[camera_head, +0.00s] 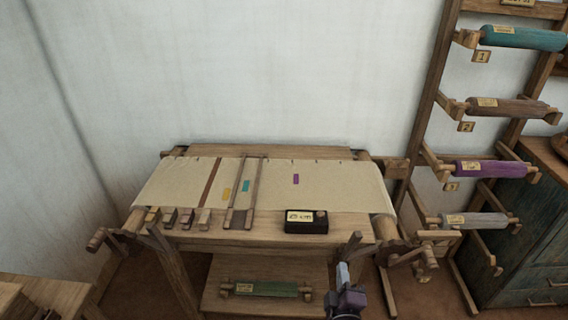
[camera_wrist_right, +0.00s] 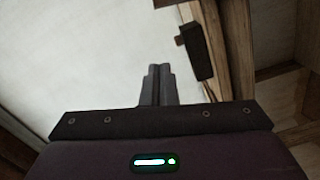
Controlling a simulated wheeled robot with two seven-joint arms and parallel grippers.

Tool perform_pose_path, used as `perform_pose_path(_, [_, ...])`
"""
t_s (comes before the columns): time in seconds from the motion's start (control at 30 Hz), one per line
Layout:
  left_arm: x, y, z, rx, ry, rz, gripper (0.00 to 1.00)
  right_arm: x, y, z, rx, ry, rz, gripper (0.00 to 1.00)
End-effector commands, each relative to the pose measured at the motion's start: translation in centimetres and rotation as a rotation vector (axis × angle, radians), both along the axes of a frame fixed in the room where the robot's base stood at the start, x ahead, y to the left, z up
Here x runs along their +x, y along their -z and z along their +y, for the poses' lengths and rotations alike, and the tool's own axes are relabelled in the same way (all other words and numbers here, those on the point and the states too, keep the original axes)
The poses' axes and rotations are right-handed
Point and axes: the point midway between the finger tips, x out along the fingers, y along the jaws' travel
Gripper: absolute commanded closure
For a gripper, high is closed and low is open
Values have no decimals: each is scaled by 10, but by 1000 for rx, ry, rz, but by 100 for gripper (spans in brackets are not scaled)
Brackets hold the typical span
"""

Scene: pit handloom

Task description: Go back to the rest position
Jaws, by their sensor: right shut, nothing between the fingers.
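My right gripper (camera_head: 343,275) shows at the bottom of the head view, in front of the loom's front edge and right of its middle. Its fingers also show in the right wrist view (camera_wrist_right: 158,85), shut together with nothing between them. The loom (camera_head: 280,243) stands ahead with cream cloth (camera_head: 330,190) across its top. The cloth carries small yellow, teal and purple patches. A dark box with a pale label (camera_head: 306,222) sits on the loom's front board. My left gripper is not in the head view.
A wooden rack (camera_head: 436,100) on the right holds teal (camera_head: 525,38), brown (camera_head: 515,108), purple (camera_head: 500,168) and grey (camera_head: 478,219) rolls. A dark cabinet (camera_head: 535,235) stands beside it. A green roll (camera_head: 266,289) lies low under the loom. A wooden surface (camera_head: 55,293) is at lower left.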

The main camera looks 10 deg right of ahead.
Motion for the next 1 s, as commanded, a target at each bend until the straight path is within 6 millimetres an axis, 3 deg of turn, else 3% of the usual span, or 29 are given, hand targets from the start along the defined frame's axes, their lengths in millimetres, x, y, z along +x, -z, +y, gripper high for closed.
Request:
perform_pose_path(0.07, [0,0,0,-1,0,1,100,0,6,1,9,-5,11,100])
perform_pose_path(0.17, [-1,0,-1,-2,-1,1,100,-2,37,6,57,-27,63,100])
perform_pose_path(0.27, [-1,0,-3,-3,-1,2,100,-11,93,15,154,-60,164,100])
perform_pose_path(0.33, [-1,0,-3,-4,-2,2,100,-24,144,21,247,-74,261,100])
perform_pose_path(0.47, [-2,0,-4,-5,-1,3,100,-65,235,28,428,-60,452,100])
perform_pose_path(0.57, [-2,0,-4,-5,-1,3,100,-109,298,31,566,-10,604,100])
perform_pose_path(0.7, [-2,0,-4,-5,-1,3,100,-187,373,29,744,114,812,100])
perform_pose_path(0.83, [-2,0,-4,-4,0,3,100,-263,420,25,880,272,976,100])
perform_pose_path(0.9, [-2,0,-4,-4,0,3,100,-298,436,22,934,353,1043,100])
perform_pose_path(1.0, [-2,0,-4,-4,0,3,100,-336,448,20,985,447,1109,100])
